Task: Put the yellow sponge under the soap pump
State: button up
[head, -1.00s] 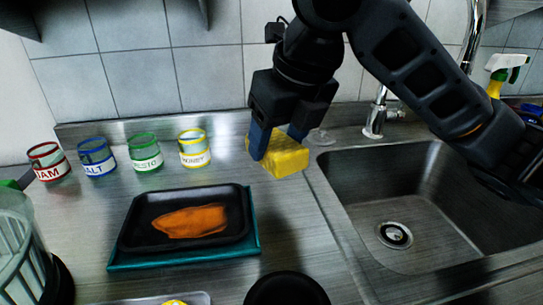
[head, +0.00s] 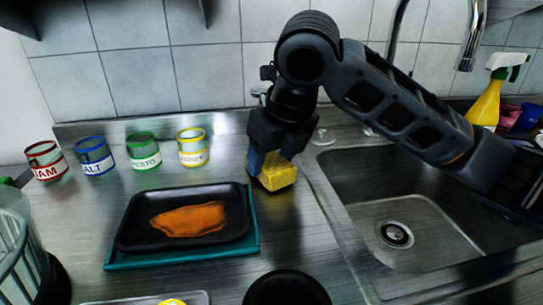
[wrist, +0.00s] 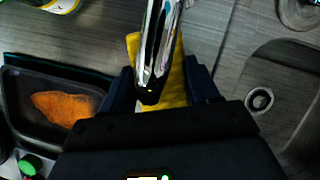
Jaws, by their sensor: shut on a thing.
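The yellow sponge (head: 277,174) is held between the blue fingers of my gripper (head: 268,167), left of the sink. It is at or just above the counter; contact is unclear. In the wrist view the sponge (wrist: 181,78) shows between the fingers (wrist: 160,88). A chrome spout (wrist: 155,48), apparently the soap pump's, crosses in front of the sponge, its tip toward my gripper. In the head view the pump is mostly hidden behind my arm; a small round chrome piece (head: 321,137) beside the sink may be its base.
The sink (head: 345,215) lies to the right, with a yellow spray bottle (head: 486,104) behind it. A black tray with orange fish (head: 188,221) sits left of my gripper. Several labelled jars, including a yellow-rimmed one (head: 193,147), stand behind it. A dark round item (head: 287,289) is in front.

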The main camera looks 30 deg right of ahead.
jog(key=shift+f, duration=0.2)
jog(key=o, duration=1)
jog(key=shift+r, duration=0.1)
jog(key=shift+r, duration=0.25)
jog(key=p+v, duration=0.1)
jog(key=v, duration=1.1)
jog(key=shift+p, duration=0.3)
